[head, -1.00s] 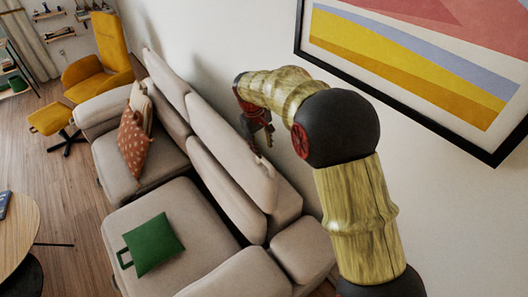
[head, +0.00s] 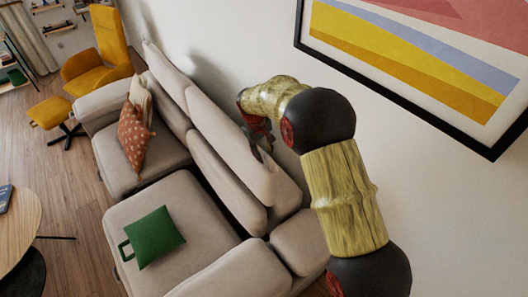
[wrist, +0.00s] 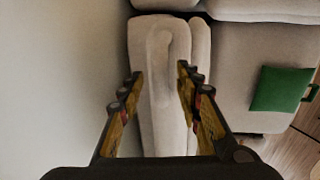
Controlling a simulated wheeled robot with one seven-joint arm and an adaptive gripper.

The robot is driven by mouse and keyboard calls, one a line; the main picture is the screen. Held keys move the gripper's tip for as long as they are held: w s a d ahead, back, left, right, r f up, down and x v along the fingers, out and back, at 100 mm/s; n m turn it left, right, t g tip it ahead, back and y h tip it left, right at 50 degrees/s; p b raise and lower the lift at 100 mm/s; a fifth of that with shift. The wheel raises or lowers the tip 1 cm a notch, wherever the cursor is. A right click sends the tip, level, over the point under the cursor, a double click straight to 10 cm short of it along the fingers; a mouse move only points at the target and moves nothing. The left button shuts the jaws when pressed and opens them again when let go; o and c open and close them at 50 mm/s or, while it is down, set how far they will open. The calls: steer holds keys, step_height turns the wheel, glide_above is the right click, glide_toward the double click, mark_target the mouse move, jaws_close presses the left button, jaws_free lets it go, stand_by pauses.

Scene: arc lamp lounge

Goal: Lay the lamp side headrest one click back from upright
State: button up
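The beige sofa has two raised headrests along the wall: a far one (head: 166,76) and a near one (head: 212,112), both standing up in the head view. My gripper (head: 262,154) is at the near headrest's right end, pointing down. In the wrist view the open fingers (wrist: 158,78) lie on either side of the near headrest (wrist: 161,110), with a gap visible at each side. I cannot tell whether a finger touches it. The lamp is not visible, so it does not mark which headrest is on its side.
The wall is close behind the sofa, with a framed picture (head: 420,62) above. A green cushion (head: 154,238) lies on the near seat and a patterned cushion (head: 133,138) on the far one. A round table (head: 18,228) stands at left.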

steer(key=shift+c, duration=0.5)
steer(key=c, duration=0.7)
jaws_close()
